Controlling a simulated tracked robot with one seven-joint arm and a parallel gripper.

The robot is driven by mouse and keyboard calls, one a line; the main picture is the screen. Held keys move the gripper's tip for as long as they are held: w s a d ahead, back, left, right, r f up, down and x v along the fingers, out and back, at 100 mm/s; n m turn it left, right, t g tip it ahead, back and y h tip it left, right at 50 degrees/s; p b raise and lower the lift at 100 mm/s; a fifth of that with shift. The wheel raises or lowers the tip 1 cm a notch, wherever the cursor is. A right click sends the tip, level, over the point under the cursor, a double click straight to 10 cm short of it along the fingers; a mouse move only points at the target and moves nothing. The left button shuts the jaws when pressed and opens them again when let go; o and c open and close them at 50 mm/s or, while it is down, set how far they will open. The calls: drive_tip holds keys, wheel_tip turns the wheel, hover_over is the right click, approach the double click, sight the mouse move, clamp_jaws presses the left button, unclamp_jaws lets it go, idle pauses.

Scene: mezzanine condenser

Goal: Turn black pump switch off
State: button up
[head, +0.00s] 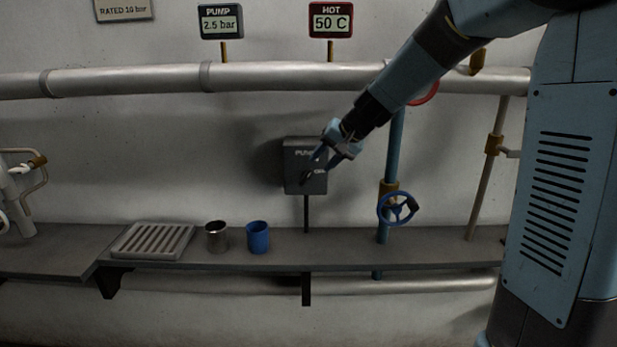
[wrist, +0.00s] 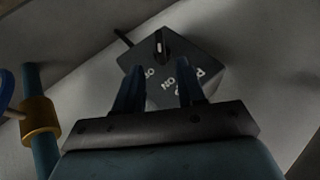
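The black pump switch is a dark box (head: 293,182) on the wall, lettered "PUMP" and "ON", above the grey shelf. In the wrist view the box (wrist: 140,57) appears tilted, with a small dark lever (wrist: 161,46) in a slot. "ON", part of "PUMP" and other partly hidden lettering show between my fingers. My gripper (head: 323,161) is in front of the box's right side in the head view. In the wrist view my gripper (wrist: 157,75) has its two fingers spread with nothing between them, and the lever lies beyond the fingertips. I cannot tell whether a finger touches the box.
A blue valve wheel (head: 398,209) on a blue vertical pipe stands right of the box. A red wheel (head: 427,93) is partly behind my arm. A blue cup (head: 258,237), a metal cup (head: 216,236) and a slatted tray (head: 152,241) occupy the shelf (head: 340,250).

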sight(312, 172)
drive_tip(key=x, duration=0.8)
drive_tip(key=shift+a+f, duration=0.1)
drive_tip(key=shift+f, duration=0.05)
drive_tip(key=c, duration=0.7)
drive_tip(key=shift+d, duration=0.2)
clamp_jaws()
drive_tip(key=shift+a, duration=0.1)
